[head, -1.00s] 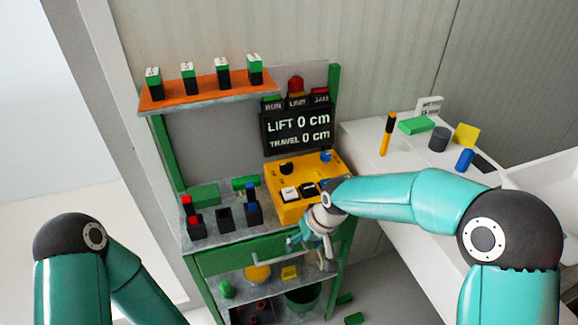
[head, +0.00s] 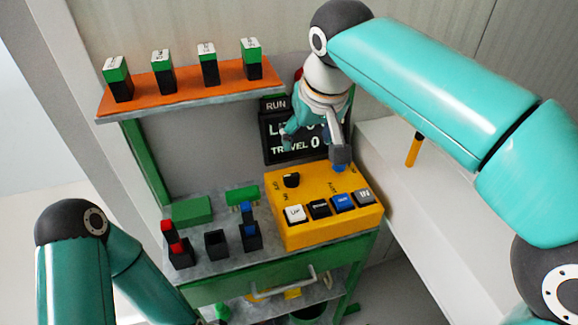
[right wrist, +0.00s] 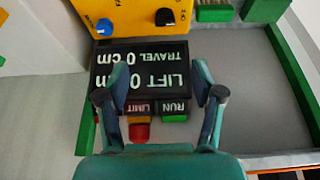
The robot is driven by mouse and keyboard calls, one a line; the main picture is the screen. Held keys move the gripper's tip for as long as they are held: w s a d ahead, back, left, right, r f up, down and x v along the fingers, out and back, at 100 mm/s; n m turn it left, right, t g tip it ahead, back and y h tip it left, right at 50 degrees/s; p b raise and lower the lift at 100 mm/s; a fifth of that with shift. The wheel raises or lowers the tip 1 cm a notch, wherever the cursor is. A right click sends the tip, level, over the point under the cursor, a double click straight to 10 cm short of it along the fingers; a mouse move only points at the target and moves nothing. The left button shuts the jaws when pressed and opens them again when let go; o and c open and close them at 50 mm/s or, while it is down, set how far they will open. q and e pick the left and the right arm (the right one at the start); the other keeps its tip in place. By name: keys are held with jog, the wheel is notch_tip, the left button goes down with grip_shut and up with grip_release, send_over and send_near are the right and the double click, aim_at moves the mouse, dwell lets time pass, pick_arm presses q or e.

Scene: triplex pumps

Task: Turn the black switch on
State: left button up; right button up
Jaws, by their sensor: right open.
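The black switch (head: 291,180) is a small black knob at the back left of the yellow control box (head: 282,237). It also shows at the top of the right wrist view (right wrist: 165,17). A blue knob (right wrist: 104,27) sits on the same face, and in the head view my gripper's finger partly hides it. My right gripper (head: 315,146) is open and empty, in front of the display board (head: 277,147) and above the back of the box. In the right wrist view its fingers (right wrist: 161,95) frame the display, apart from the switch. My left gripper is out of view.
The box also carries white, black, blue and grey buttons along its front. The board reads LIFT 0 cm and TRAVEL 0 cm. Left of the box stand black holders (head: 217,244) and green blocks (head: 192,211). An orange shelf (head: 135,103) with several green-topped blocks hangs above.

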aim_at(292, 175)
jog(key=x, duration=1.1)
jog(key=a+x, duration=0.1)
jog(key=x, duration=0.4)
jog(key=shift+w+f, duration=0.1)
jog(key=shift+f, duration=0.1)
jog(key=shift+c, duration=0.2)
jog(key=c, duration=1.1)
